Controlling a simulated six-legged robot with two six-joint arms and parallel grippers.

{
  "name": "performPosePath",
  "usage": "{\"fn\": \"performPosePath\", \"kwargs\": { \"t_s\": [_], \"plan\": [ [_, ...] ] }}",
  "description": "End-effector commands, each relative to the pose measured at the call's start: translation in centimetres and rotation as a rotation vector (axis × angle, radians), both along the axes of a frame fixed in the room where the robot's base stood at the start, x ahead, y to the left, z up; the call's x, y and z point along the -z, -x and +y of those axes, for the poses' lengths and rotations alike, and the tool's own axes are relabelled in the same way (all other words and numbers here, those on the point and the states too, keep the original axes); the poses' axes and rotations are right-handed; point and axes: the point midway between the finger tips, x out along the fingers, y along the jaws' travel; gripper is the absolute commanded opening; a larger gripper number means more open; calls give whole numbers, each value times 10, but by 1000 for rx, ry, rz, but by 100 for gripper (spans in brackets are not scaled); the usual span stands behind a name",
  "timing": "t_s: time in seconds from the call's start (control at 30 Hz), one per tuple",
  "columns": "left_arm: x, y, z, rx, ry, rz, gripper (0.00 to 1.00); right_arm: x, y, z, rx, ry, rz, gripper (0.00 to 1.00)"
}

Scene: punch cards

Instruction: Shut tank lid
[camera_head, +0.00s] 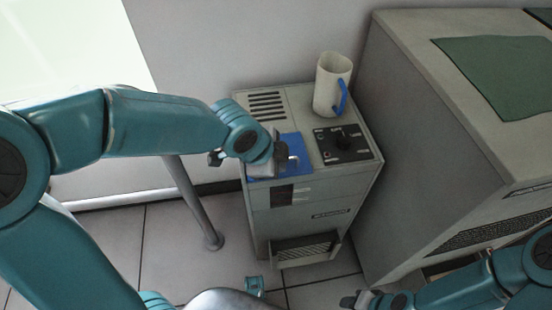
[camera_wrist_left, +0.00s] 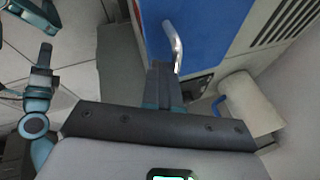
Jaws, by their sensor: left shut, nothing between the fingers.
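The tank is a grey cabinet (camera_head: 310,215) standing on the floor against the wall. Its blue lid (camera_head: 304,170) is in the top's front left part and looks about flat with it; whether it is fully down I cannot tell. A metal bar handle (camera_head: 294,160) stands on the lid. The blue lid (camera_wrist_left: 210,22) and handle (camera_wrist_left: 172,42) also show in the left wrist view. My left gripper (camera_head: 281,156) is shut and empty, over the lid right beside the handle; its fingers (camera_wrist_left: 161,82) partly hide the handle's near end. My right gripper (camera_head: 354,299) is low at the right, away from the tank.
A white jug (camera_head: 329,88) with a blue handle stands on the cabinet top behind a black dial panel (camera_head: 343,145). Vent slots (camera_head: 267,105) lie at the top's back left. A larger grey machine (camera_head: 420,130) stands close on the right. A grey leg (camera_head: 195,205) stands left.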

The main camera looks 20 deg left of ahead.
Motion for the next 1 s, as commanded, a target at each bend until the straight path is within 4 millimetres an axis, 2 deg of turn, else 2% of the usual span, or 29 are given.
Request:
{"fn": "performPosePath", "kwargs": {
  "t_s": [0.03, 0.3, 1.0],
  "plan": [
    [6, 0, 0, 0, 0, -1, 0, 5, 0, 0, 0, 0, 0, 43],
    [13, 1, -1, 0, 0, 0, 0, 12, 0, 0, 0, 0, 0, 43],
    [12, 2, -2, -1, 0, 0, 0, 11, 0, 0, 0, 0, 0, 43]
  ]
}}
